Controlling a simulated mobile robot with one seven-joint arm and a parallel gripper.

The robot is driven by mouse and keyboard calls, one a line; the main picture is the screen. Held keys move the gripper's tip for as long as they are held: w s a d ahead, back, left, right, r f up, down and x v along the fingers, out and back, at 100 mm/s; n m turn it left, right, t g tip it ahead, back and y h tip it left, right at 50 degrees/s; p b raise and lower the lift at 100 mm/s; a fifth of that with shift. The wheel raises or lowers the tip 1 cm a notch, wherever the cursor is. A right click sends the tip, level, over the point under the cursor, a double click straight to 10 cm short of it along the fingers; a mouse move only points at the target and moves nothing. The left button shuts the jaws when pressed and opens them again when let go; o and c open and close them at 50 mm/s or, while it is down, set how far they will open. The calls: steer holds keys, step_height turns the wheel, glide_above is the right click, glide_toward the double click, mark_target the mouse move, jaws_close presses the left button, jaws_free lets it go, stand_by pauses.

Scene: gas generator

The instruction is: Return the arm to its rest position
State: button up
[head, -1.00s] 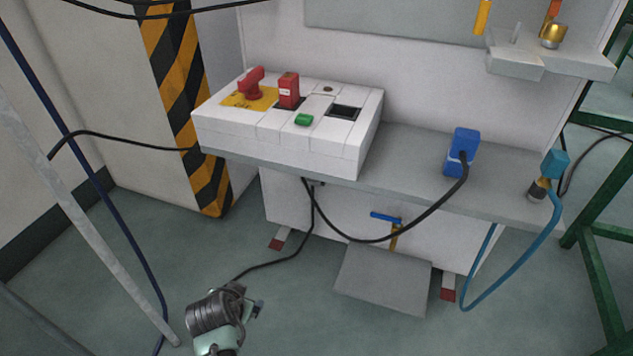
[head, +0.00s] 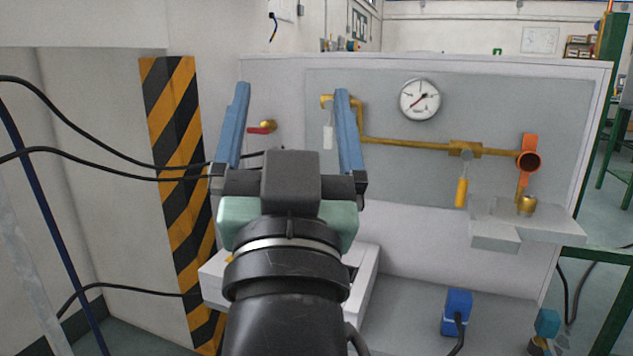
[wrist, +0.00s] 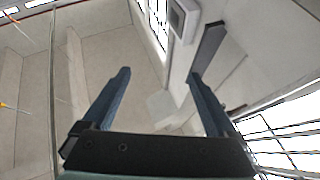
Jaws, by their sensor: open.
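My gripper (head: 288,125) is raised in the middle-left of the head view, in front of the upright panel. Its two blue fingers point up and stand wide apart, with nothing between them. In the wrist view my gripper (wrist: 157,80) is also open and empty, facing walls and the room's upper parts. My arm hides much of the white control box (head: 365,285) on the bench.
The grey panel (head: 420,180) carries a gauge (head: 420,99), brass pipe (head: 400,142), orange-handled valve (head: 529,160) and small shelf (head: 497,240). A blue plug (head: 457,312) stands on the bench (head: 400,315). A striped post (head: 178,180) and black cables are at left.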

steer(key=s+d+r+t+p, duration=0.1)
steer(key=s+d+r+t, duration=0.15)
steer(key=s+r, duration=0.7)
step_height(320, 180, up, 36)
steer(key=p, duration=3.7)
steer(key=shift+w+a+r+n+h+p, duration=0.2)
steer(key=shift+w+a+n+h+p, duration=0.1)
steer(key=shift+w+h+p, duration=0.15)
steer(key=shift+t, duration=0.25)
